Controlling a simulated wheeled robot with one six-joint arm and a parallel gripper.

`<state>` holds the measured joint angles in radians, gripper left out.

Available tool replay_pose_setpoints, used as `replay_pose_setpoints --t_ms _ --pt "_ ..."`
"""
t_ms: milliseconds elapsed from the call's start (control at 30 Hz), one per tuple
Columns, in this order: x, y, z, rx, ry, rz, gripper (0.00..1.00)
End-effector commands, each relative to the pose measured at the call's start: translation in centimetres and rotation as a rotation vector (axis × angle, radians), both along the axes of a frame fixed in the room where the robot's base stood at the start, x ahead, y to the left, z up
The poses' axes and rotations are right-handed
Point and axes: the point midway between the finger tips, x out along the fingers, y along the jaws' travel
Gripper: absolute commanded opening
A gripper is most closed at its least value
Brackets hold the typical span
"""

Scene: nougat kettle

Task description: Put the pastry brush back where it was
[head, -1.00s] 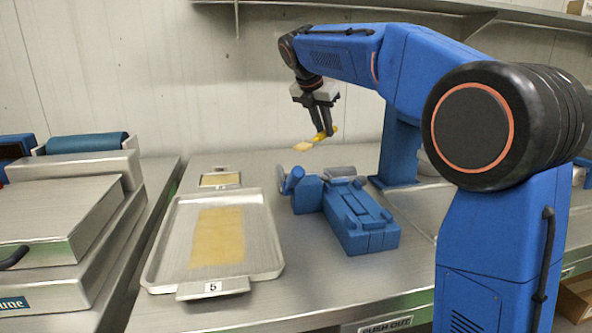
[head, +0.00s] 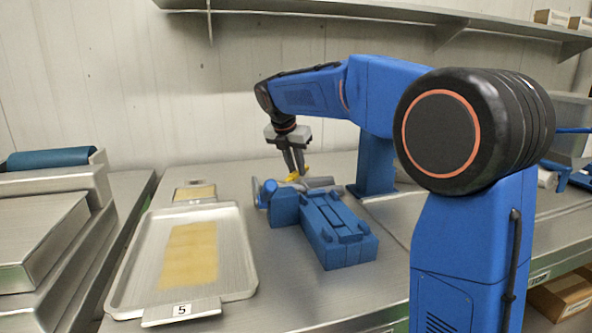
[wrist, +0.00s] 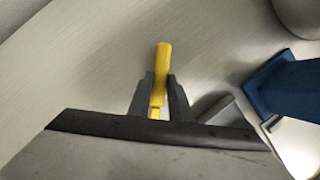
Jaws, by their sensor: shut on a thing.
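The pastry brush has a yellow handle (head: 293,177). My gripper (head: 296,173) points down and is shut on it, low over the steel table behind a blue machine (head: 337,228). In the wrist view the yellow handle (wrist: 162,72) stands out between the two dark fingers of my gripper (wrist: 159,92). The bristle end is not clearly visible in either view. I cannot tell whether the brush touches the table.
A large metal tray (head: 240,262) labelled 5 holds a yellow slab at the front left. A small tray (head: 195,184) lies behind it. The blue machine and a grey cylinder (head: 320,182) stand close to my gripper. A shelf (head: 370,12) runs along the wall above.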

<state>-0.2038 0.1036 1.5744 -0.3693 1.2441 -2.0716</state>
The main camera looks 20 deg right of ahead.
Motion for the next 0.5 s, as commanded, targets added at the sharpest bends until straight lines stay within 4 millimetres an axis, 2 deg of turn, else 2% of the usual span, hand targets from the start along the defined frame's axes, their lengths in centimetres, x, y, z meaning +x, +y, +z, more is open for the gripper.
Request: replay_pose_setpoints --t_ms 100,400,433,500 --pt "-0.04 -0.01 -0.79 0.000 0.000 0.000 0.00" --pt "-0.01 0.00 -0.94 0.000 0.000 0.000 0.00" --pt "-0.01 0.01 -0.98 0.000 0.000 0.000 0.20" --pt "0.00 0.00 -0.94 0.000 0.000 0.000 0.37"
